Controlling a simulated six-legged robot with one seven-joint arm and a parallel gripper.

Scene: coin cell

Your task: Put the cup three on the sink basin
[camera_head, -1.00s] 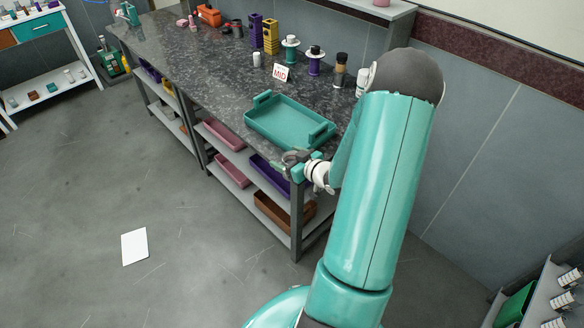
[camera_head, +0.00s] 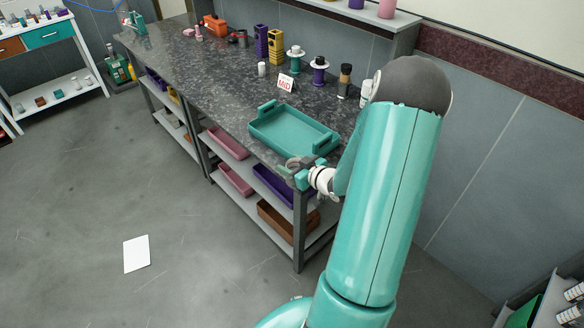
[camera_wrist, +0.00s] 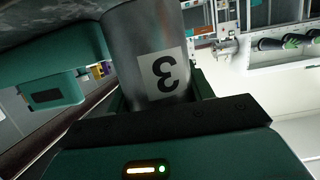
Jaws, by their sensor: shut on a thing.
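Cup three (camera_wrist: 155,50) is a grey metallic cylinder with a white label bearing a 3, which looks upside down in the wrist view. My gripper (camera_head: 297,171) is shut on it, with the dark jaws around the cup. In the head view my gripper is beside the near end of the dark stone counter, close to the teal tray; the cup there is small and mostly hidden by the jaws. I cannot make out a sink basin in either view.
The teal tray (camera_head: 294,134) lies on the counter (camera_head: 205,85) near its front end. Shelves below hold bins, including a brown one (camera_head: 279,220). A white sheet (camera_head: 136,254) lies on the open floor at left.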

